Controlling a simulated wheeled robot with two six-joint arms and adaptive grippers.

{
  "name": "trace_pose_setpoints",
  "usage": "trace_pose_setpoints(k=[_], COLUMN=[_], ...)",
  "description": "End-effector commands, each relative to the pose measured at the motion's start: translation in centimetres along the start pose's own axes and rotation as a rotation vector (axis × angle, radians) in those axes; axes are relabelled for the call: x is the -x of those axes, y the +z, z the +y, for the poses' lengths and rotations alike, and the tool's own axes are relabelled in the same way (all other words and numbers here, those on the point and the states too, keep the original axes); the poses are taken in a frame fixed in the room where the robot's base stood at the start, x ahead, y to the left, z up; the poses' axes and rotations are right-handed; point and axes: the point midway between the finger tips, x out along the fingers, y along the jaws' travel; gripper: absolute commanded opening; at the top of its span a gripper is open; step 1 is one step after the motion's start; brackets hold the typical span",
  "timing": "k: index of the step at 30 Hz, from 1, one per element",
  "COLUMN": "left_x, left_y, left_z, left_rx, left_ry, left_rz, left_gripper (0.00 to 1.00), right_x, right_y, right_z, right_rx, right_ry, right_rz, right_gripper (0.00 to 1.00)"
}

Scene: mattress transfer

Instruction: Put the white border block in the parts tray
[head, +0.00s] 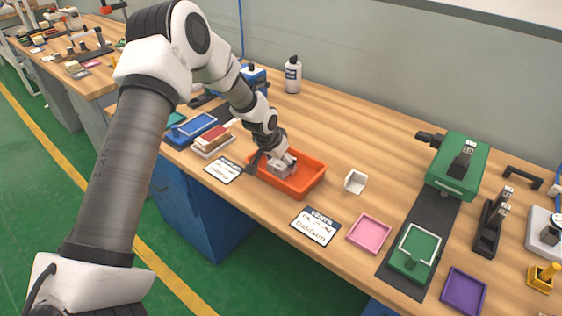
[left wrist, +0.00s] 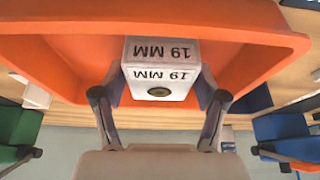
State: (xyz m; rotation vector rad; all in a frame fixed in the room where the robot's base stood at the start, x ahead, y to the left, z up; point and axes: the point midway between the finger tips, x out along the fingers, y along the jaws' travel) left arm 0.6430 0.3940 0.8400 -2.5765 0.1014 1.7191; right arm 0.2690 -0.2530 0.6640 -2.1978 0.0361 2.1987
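A white block (left wrist: 160,82) marked "19 MM", with a dark round hole in its end, sits between the fingers of my left gripper (left wrist: 160,92) in the left wrist view. The fingers press close on both its sides. In the head view my left gripper (head: 281,163) holds this block (head: 280,171) within the outline of the orange parts tray (head: 313,185). Whether it touches the tray floor is unclear. The tray wall also fills the top of the left wrist view (left wrist: 50,50). My right gripper is out of view.
Another small white piece (head: 355,182) lies right of the tray. A label card (head: 316,226) and a pink tray (head: 369,233) are in front of it. A card (head: 223,169) lies left.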

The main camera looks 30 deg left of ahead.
Motion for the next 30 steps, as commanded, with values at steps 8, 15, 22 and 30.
trace_pose_setpoints(k=[8, 15, 22, 30], left_x=[0.1, 2.3, 8.0, 12.1], left_y=[0.0, -0.3, -0.2, -0.1], left_z=[0.0, 0.0, 0.0, 0.0], left_rx=[0.0, 0.0, 0.001, 0.0], left_ry=[0.0, 0.001, 0.002, 0.0], left_rz=[0.0, 0.003, 0.005, 0.001], left_gripper=[0.87, 0.87, 0.87, 0.87], right_x=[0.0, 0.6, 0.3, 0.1], right_y=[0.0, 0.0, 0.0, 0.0], right_z=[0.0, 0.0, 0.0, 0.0], right_rx=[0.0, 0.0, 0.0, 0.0], right_ry=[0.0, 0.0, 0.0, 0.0], right_rz=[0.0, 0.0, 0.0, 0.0], right_gripper=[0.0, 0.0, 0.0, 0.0])
